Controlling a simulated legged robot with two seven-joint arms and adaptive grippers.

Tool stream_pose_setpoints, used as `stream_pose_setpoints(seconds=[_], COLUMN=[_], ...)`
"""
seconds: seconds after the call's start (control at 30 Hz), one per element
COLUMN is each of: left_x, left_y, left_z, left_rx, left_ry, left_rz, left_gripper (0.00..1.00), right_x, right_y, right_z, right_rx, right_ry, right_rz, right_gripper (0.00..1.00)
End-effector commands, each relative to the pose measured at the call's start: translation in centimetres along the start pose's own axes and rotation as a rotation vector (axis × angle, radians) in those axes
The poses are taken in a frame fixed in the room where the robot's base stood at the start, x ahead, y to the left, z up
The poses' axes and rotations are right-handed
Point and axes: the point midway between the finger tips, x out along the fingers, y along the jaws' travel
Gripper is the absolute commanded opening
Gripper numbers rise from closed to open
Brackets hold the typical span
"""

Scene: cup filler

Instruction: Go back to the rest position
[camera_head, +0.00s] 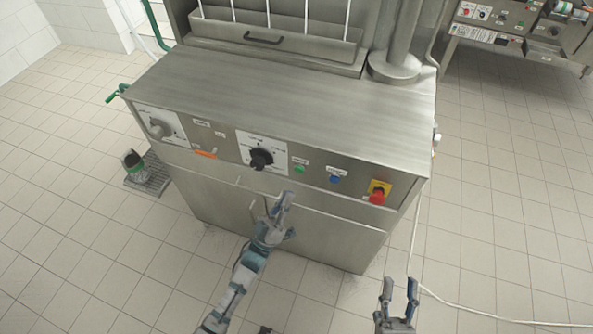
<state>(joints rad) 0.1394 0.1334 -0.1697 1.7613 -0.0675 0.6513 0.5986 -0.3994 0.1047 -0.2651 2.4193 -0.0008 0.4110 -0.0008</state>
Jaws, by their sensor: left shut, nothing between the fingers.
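My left gripper (284,203) is shut and empty. It is in front of the lower front of the steel cup filler (240,90), below the black rotary knob (261,158) in this view. I cannot tell whether it touches the metal. My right gripper (400,286) is at the bottom right, over the floor and to the right of the machine's lower front. Its two fingers stand apart with nothing between them.
The panel carries a grey knob (160,129), a green button (299,169), a blue button (335,179) and a red emergency stop (377,197). A pale cable (470,311) crosses the tiles at right. Another machine (520,25) stands at upper right.

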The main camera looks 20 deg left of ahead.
Motion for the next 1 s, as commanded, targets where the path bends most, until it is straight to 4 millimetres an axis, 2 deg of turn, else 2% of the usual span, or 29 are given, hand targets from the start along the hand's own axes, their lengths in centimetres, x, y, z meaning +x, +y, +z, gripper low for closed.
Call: stream_pose_setpoints(seconds=[0.57,0.67,1.0], left_x=[-0.4,-1.6,-8.3], left_y=[0.2,0.9,5.0], left_z=[0.0,0.2,-0.2], left_rx=[0.005,0.035,0.216], left_ry=[-0.008,-0.065,-0.428], left_rz=[-0.007,-0.047,-0.211], left_gripper=[0.0,0.0,0.0], right_x=[0.0,-0.2,-2.5], right_y=[0.0,0.2,1.0], right_z=[0.1,1.3,7.7], right_rx=[-0.001,-0.004,-0.019], right_ry=[-0.009,-0.068,-0.411], right_rz=[0.0,0.003,0.017], right_gripper=[0.4,0.4,0.4])
